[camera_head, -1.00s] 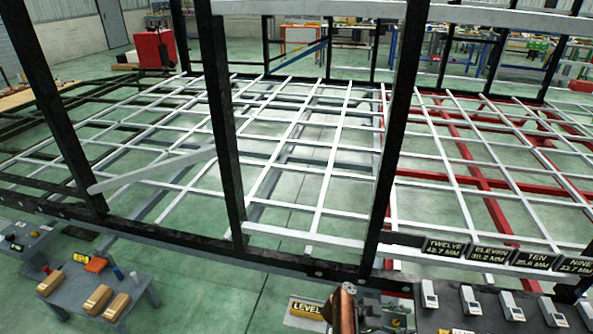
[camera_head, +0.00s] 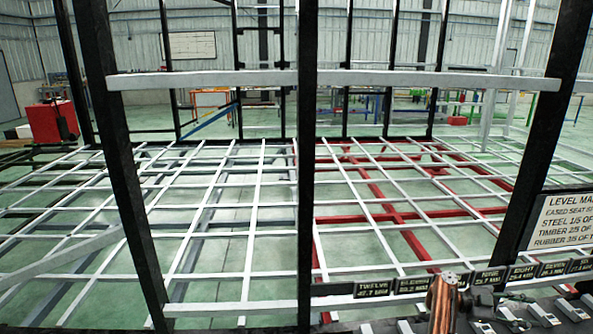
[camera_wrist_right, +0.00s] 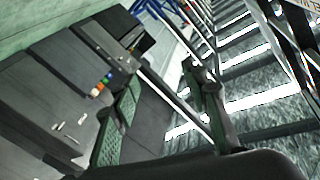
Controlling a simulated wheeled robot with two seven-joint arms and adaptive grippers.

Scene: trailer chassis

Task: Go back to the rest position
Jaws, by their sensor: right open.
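My right gripper shows in the right wrist view (camera_wrist_right: 166,108), its two fingers spread apart with nothing between them. The left finger has a green ribbed pad. In the head view only a small dark part by a copper-coloured piece shows at the bottom right, and its jaws cannot be made out there. My left gripper is in neither view.
A trailer frame with black posts (camera_head: 304,180) and a grey crossbar (camera_head: 330,79) stands close in front. Its floor grid has grey and red beams (camera_head: 408,233). A bench with number signs (camera_head: 374,289) and small devices lies low right. A level sign (camera_head: 568,219) stands right.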

